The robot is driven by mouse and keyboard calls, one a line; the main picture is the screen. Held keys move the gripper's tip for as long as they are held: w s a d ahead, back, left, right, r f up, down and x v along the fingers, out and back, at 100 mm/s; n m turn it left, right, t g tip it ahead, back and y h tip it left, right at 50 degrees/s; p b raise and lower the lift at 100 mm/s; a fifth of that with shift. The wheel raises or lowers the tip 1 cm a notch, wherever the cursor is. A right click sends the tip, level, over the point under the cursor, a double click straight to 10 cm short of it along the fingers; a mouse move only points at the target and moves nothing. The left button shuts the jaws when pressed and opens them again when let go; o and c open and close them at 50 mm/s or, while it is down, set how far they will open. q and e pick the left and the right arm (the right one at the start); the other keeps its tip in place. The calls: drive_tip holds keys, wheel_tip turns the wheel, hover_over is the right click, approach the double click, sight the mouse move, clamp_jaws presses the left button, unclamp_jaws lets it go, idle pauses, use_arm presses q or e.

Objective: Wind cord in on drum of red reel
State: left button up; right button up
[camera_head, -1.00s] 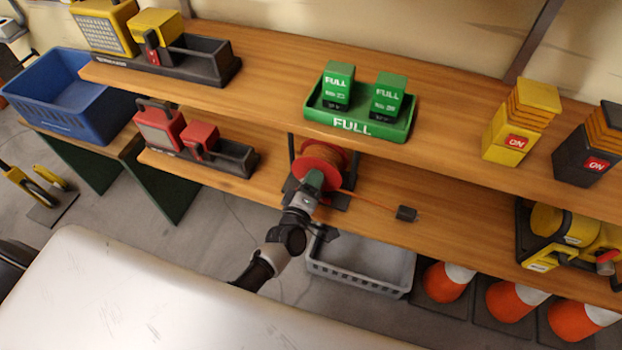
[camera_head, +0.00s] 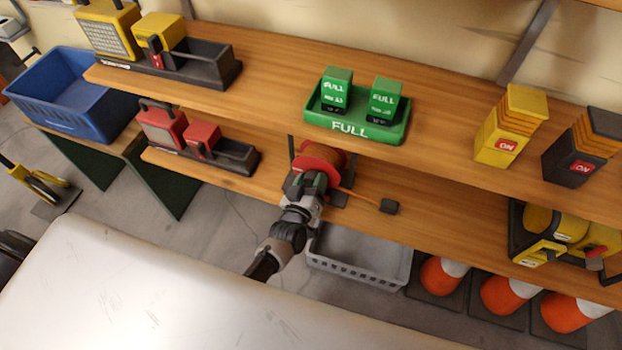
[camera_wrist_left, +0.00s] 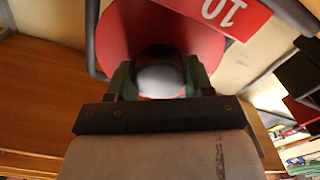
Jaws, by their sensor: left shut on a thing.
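The red reel (camera_head: 320,158) stands on the lower shelf in a dark frame, with orange cord (camera_head: 336,160) on its drum. A short run of cord leads right to a black plug (camera_head: 390,206) lying on the shelf. My left gripper (camera_head: 303,181) is in front of the reel and hides part of its near face. In the left wrist view, the green fingers of my left gripper (camera_wrist_left: 162,78) are shut on a pale round knob (camera_wrist_left: 160,77) in front of the reel's red disc (camera_wrist_left: 118,38). My right gripper is not in view.
The upper shelf (camera_head: 440,135) overhangs the reel and carries a green tray (camera_head: 355,128) with two green blocks. A red lamp set (camera_head: 195,140) sits left of the reel. A grey basket (camera_head: 360,262) is below. The lower shelf is clear around the plug.

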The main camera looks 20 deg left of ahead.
use_arm(q)
drive_tip(key=shift+f+m, duration=0.1)
drive_tip(key=shift+m, duration=0.2)
drive_tip(key=o, duration=0.9)
drive_tip(key=shift+s, duration=0.15)
drive_tip(key=s, duration=1)
drive_tip(key=shift+s+a+p, duration=0.15)
drive_tip(key=shift+s+p, duration=0.15)
drive_tip(key=shift+p, duration=0.05)
